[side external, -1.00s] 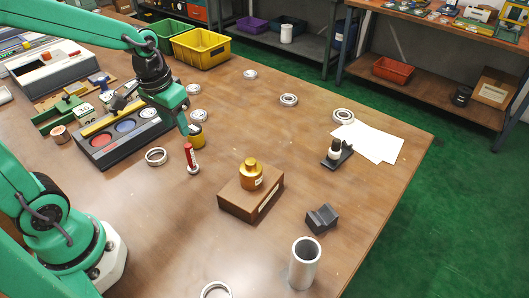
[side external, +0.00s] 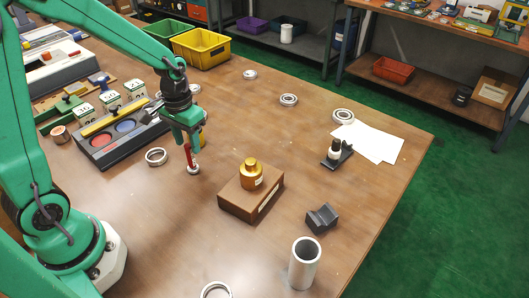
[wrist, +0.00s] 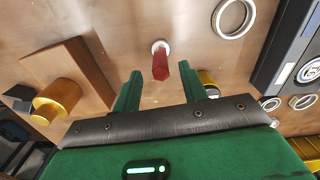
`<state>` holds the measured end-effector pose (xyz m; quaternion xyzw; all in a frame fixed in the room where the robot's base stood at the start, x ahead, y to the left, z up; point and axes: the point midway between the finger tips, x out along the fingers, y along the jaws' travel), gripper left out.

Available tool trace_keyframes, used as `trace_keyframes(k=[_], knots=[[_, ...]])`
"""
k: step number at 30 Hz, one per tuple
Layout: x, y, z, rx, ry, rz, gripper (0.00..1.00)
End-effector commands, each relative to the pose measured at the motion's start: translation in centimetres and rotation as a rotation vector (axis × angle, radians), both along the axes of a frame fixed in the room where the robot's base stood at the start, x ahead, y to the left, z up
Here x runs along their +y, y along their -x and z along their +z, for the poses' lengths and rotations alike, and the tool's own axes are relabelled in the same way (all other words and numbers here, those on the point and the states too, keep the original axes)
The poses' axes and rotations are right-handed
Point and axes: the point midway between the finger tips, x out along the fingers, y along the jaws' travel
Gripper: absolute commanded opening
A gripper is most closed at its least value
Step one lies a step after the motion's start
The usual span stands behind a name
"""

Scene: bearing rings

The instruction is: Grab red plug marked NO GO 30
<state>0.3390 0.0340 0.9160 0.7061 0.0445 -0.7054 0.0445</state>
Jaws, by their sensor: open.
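The red plug (side external: 189,157) stands upright on the wooden table, its lower end at a pale metal ring-like foot. Its top is hidden by my gripper in the side view, and no marking on it can be read. In the wrist view the red plug (wrist: 161,68) lies between the two green fingers, with a gap on each side. My gripper (side external: 187,146) is open, pointing down just above and around the plug's upper part. It also shows in the wrist view (wrist: 160,76), not closed on anything.
A yellow-topped piece (side external: 202,140) stands close behind my gripper. A bearing ring (side external: 156,157) lies to the left, near the grey tray (side external: 110,158) with red and blue recesses. A brass weight (side external: 251,174) sits on a brown block (side external: 238,206) to the right.

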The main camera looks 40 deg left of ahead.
Motion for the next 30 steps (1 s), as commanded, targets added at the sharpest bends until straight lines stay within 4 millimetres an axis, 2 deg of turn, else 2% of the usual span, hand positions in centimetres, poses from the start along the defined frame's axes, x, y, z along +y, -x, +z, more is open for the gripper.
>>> trace_keyframes(k=[3, 14, 24, 30], knots=[[0.0, 0.0, -0.9, 0.002, 0.0, 0.0, 0.43], [0.0, 0.0, -1.6, 0.002, 0.0, 0.0, 0.43], [0.1, 0.0, -4.9, 0.004, 0.001, 0.0, 0.43], [0.1, 0.0, -6.1, 0.001, 0.0, 0.0, 0.43]])
